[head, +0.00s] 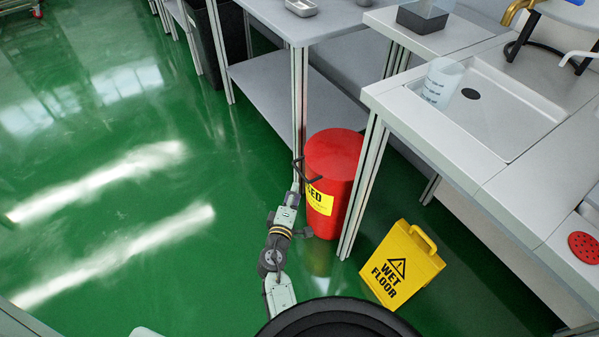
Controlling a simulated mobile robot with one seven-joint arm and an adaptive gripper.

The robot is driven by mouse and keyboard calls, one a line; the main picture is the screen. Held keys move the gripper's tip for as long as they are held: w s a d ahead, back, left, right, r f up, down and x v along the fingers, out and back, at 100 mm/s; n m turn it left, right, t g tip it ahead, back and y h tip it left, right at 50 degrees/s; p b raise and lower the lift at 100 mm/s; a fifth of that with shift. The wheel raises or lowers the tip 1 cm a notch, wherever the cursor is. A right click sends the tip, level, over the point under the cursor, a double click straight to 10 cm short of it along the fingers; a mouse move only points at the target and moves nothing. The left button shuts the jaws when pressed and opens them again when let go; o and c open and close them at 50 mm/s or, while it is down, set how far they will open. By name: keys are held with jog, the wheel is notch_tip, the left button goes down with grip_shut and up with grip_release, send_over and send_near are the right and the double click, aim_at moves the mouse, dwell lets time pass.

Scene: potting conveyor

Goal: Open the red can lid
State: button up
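The red can (348,205) stands on the green floor between two table legs, with a yellow label on its side. Its round red lid (336,150) lies flat on top and looks closed. My gripper (308,169) is at the can's left side, close to the lid's rim. Its dark fingers are spread, with the gap facing the can and nothing seen between them. I cannot tell whether a finger touches the lid or can.
A yellow wet floor sign (402,262) stands right of the can. A table leg (362,190) is close on the can's right. A steel table (310,18) is behind it, and a sink counter (480,165) is at right. The green floor (110,180) at left is clear.

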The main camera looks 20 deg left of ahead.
aim_at(300, 172)
jog(key=w, duration=0.3)
jog(key=w+a, duration=0.1)
jog(key=w, duration=0.2)
jog(key=w+f+p, duration=0.1)
jog(key=w, duration=0.2)
jog(key=shift+w+a, duration=0.2)
jog(key=shift+w, duration=0.15)
jog(key=shift+c, duration=0.6)
grip_shut()
